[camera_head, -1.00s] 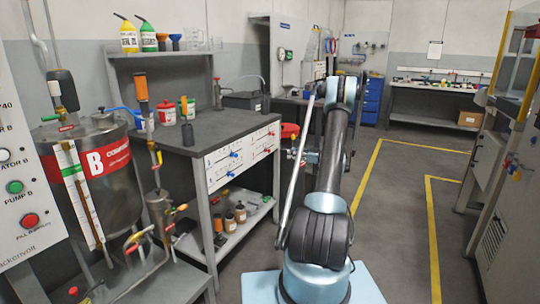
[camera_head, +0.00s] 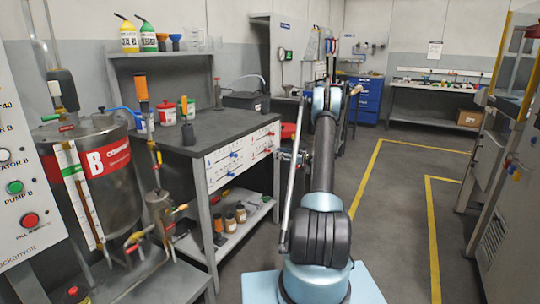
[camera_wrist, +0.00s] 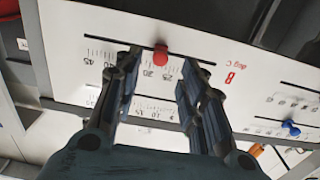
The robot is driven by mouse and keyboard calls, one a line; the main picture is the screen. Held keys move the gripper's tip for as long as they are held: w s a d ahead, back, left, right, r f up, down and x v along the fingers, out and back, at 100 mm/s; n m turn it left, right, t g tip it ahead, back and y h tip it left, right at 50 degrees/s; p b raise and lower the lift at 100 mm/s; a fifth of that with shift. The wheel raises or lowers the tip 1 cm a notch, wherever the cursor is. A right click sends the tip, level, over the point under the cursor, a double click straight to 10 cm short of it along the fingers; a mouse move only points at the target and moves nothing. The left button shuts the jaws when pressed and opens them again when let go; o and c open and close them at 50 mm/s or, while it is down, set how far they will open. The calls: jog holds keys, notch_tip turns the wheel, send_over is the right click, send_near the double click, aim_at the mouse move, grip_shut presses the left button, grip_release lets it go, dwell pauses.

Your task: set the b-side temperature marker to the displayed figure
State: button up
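The B-side temperature scale (camera_wrist: 100,38) shows upside down in the wrist view, on a white panel, with red "B" and "deg C" lettering to its right. Its red marker (camera_wrist: 161,55) sits on the black slot line, near the middle of the scale. My gripper (camera_wrist: 169,62) is open. Its two dark fingers reach toward the panel, one on each side of the red marker, with gaps to it. The exact figure under the marker is too small to read. In the head view the panel (camera_head: 222,172) is on the bench front. No displayed temperature figure is legible.
A blue marker (camera_wrist: 291,129) sits on another scale at the right of the wrist view. A steel tank (camera_head: 115,190) marked B stands left of the bench (camera_head: 215,130). Bottles (camera_head: 229,221) stand on its lower shelf. The floor right of my arm is clear.

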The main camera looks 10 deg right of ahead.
aim_at(268, 151)
jog(key=x, duration=0.6)
jog(key=shift+w+a, duration=0.2)
jog(key=shift+a, duration=0.05)
grip_shut()
